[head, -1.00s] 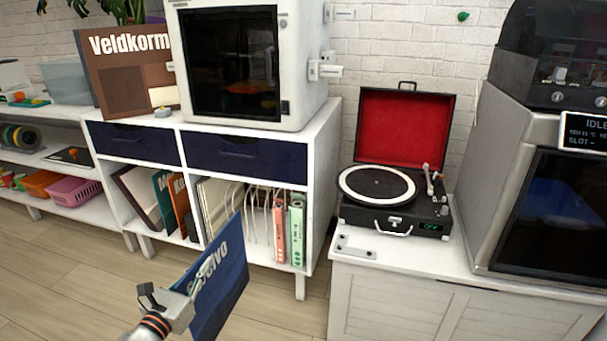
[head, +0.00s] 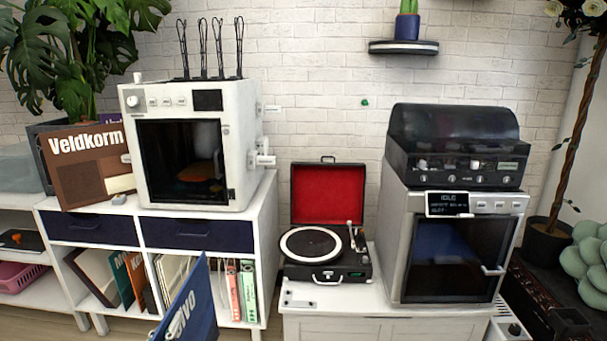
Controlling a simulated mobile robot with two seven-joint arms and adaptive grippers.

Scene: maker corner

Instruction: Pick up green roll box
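The green roll box (head: 248,291) stands upright in the lower right compartment of the white cabinet (head: 266,215), close to the right side wall. A pink-red box (head: 232,289) of similar shape stands just left of it. A dark blue record sleeve (head: 189,308) with white lettering is held up, tilted, in front of the cabinet. My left gripper is shut on this sleeve; its fingers are at or below the bottom edge and hardly show. The sleeve is left of the green box and does not cover it. My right gripper is not in view.
More sleeves (head: 123,280) fill the lower compartments. A white 3D printer (head: 240,150) stands on the cabinet. To the right, a low white cabinet (head: 380,325) carries an open turntable (head: 327,268) and a grey machine (head: 395,240) with a dark-lidded unit (head: 455,140) on top.

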